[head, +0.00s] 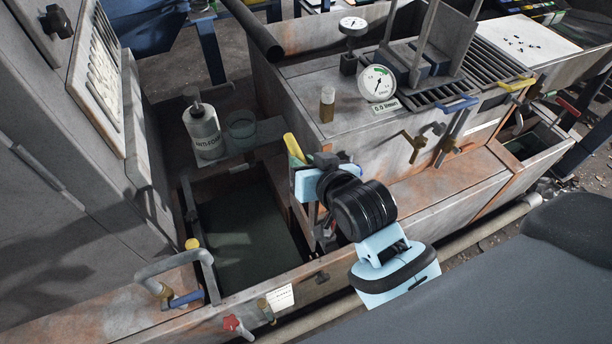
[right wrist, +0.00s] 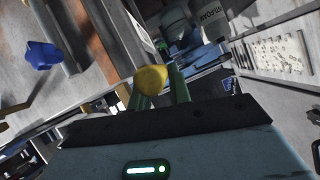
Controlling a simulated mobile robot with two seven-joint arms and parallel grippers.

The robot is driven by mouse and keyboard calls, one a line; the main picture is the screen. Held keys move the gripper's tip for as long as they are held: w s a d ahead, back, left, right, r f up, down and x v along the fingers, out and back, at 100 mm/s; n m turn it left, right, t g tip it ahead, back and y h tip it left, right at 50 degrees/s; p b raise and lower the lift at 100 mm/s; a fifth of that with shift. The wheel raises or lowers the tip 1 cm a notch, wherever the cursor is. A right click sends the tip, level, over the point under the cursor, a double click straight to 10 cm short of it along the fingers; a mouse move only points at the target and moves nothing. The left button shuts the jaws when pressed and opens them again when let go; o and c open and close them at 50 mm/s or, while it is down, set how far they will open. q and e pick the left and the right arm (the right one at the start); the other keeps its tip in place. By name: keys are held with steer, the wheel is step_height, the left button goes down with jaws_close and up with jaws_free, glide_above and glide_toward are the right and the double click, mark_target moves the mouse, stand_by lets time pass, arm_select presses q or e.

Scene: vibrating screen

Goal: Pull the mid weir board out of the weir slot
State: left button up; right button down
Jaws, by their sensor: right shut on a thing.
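My right gripper (head: 296,160) reaches over the right edge of the dark open tank. Its green fingers are shut on a yellow handle (head: 291,146), which I take to be the top of the mid weir board. In the right wrist view the yellow handle (right wrist: 152,78) shows between the finger ends of the gripper (right wrist: 160,88). The rest of the board and the weir slot are hidden or too dark to tell, so I cannot see how far the board sits in the slot. My left gripper is out of view.
A white labelled bottle (head: 203,130) and a glass beaker (head: 242,128) stand on a shelf behind the tank (head: 246,240). A bent grey pipe (head: 175,265) is at front left. A round gauge (head: 378,83) and a grated box (head: 425,105) stand at right.

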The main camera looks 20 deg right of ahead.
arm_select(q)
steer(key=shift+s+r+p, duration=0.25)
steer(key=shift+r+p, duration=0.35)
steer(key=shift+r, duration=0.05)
arm_select(e)
steer(key=shift+r, duration=2.75)
steer(key=shift+r+p, duration=1.55)
steer(key=shift+p, duration=0.65)
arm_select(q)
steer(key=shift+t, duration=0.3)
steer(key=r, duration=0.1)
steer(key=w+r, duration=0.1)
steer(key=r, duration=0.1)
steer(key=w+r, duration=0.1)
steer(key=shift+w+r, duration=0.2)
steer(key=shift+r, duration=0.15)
arm_select(e)
steer(key=shift+s, duration=0.1)
